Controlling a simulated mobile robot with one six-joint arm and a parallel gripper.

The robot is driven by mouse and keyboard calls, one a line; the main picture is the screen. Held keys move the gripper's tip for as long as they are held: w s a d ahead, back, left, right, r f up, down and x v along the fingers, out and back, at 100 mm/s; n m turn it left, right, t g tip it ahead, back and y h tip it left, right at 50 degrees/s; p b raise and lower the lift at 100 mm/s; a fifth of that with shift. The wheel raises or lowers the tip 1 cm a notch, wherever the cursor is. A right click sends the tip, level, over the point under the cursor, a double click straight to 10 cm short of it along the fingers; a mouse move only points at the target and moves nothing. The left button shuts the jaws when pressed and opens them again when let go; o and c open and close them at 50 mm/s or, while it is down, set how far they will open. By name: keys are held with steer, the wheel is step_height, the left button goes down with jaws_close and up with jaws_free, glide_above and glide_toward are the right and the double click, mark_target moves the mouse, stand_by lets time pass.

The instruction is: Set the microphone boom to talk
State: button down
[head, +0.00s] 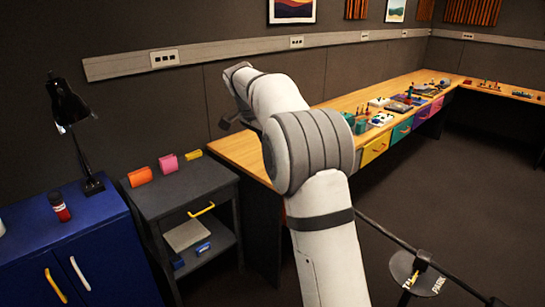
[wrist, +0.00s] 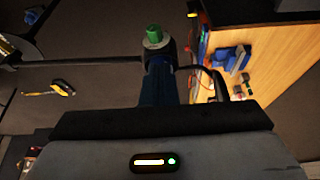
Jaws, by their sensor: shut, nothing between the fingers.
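In the head view a thin dark boom rod (head: 385,229) slants down to the lower right. No talk label is readable. In the wrist view a dark rod (wrist: 90,63) runs across from the left, behind my gripper (wrist: 158,62). My gripper is shut. A green cylinder on a pale round base (wrist: 153,34) shows just beyond its tips; I cannot tell whether they touch. The head view does not show my fingertips clearly.
A long wooden bench (head: 358,95) with coloured drawers and several small devices runs along the back wall. A grey side table (head: 185,188) and a blue cabinet (head: 70,245) with a black lamp (head: 72,115) stand at left. Floor at right is clear apart from the boom.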

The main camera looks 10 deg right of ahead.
steer(key=s+r+n+y, duration=0.2)
steer(key=s+n, duration=0.4)
steer(key=s, duration=1)
steer(key=s+a+f+n+t+y, duration=0.1)
steer(key=s+f+n, duration=0.3)
steer(key=s, duration=0.7)
steer(key=s+a+f+n+y, duration=0.1)
steer(key=s+f+n, duration=0.2)
steer(key=s+f, duration=0.65)
steer(key=w+a+r+n+t+h+b, duration=0.1)
steer(key=w+r+n+t+b, duration=0.3)
steer(key=w, duration=1.1)
steer(key=w+r+n+h+b, duration=0.1)
steer(key=w+r+b, duration=0.55)
steer(key=w, duration=0.85)
steer(key=w+d+f+p, duration=0.1)
steer(key=w+d+f, duration=0.4)
steer(key=w+f, duration=0.2)
steer(key=shift+w+f+p, duration=0.25)
steer(key=shift+f+p, duration=0.05)
steer(key=shift+p, duration=0.05)
